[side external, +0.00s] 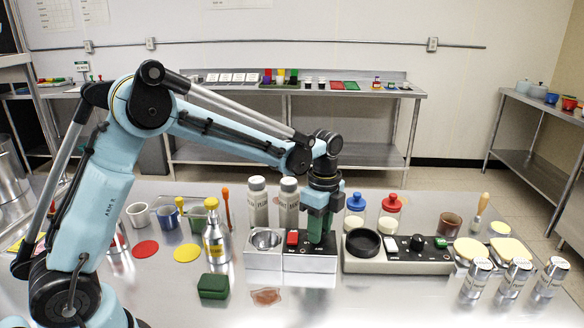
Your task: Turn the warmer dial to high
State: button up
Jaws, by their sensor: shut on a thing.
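My gripper (318,228) points straight down at the right part of a small white-and-black counter unit (310,264). It is shut on a small part at the top of this unit, where a dial would sit. The fingers hide that part, so its setting cannot be read. A red switch (292,238) is just left of the fingers, and a metal bowl (265,240) is set in the unit's left part. A longer unit (400,268) to the right carries a black dial (417,243) and a dark green knob (440,242), both apart from my gripper.
Salt-type shakers (257,202) stand close behind my gripper. Several jars (514,278) stand front right. The front middle of the counter is clear.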

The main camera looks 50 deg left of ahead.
dwell(0.3)
jog(key=o, duration=1.1)
jog(key=shift+c, duration=0.2)
jog(key=shift+r, duration=0.15)
notch_tip(320, 180, up, 12)
jog(key=shift+w, duration=0.3)
jog(key=s+f+n+t, duration=0.2)
jog(key=s+n+t, duration=0.2)
jog(key=s+n, duration=0.4)
jog(key=s+a+f+n+t, duration=0.1)
jog(key=s+f+n+t, duration=0.1)
jog(key=s+n, duration=0.6)
jog(key=shift+s+a+t, duration=0.15)
jog(key=shift+s+t, duration=0.2)
jog(key=shift+t, duration=0.55)
